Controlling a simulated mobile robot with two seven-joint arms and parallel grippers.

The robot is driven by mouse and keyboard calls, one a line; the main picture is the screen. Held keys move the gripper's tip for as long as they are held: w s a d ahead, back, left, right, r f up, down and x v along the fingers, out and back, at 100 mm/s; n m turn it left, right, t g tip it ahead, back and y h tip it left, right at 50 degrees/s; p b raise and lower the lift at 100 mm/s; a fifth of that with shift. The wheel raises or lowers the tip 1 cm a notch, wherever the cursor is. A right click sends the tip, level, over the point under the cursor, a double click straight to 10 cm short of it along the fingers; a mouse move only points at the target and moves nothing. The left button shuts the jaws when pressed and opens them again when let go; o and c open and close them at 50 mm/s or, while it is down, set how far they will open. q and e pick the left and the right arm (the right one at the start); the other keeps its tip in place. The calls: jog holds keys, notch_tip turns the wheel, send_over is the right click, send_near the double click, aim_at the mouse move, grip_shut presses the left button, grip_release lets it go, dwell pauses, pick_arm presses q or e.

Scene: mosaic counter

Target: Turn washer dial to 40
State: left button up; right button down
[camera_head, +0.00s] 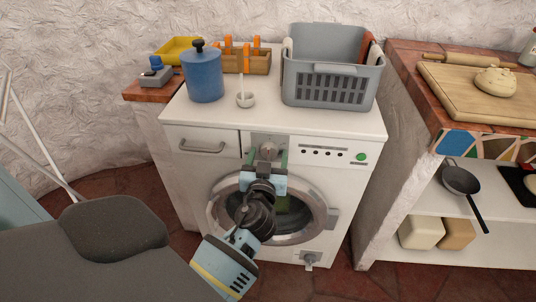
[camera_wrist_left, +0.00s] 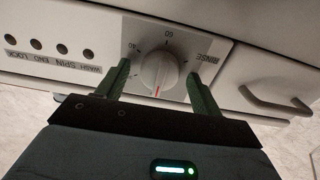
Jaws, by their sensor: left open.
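The washer dial (camera_head: 268,151) is a round light knob on the front panel of the white washer (camera_head: 330,122). In the left wrist view the dial (camera_wrist_left: 158,71) has a red mark at its lower edge, pointing down in the picture. The label 40 is at its upper left, 60 above, and RINSE at the upper right. My left gripper (camera_head: 266,160) is open, with its green fingers on either side of the dial; it also shows in the left wrist view (camera_wrist_left: 159,72). Small gaps seem to show between fingers and knob. My right gripper is not in view.
A drawer handle (camera_head: 202,149) is left of the dial, with indicator holes (camera_head: 322,152) and a green button (camera_head: 361,157) to the right. The round door (camera_head: 315,218) is below.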

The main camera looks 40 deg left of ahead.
pick_arm(q)
jog(key=shift+c, duration=1)
jog(key=c, duration=0.8)
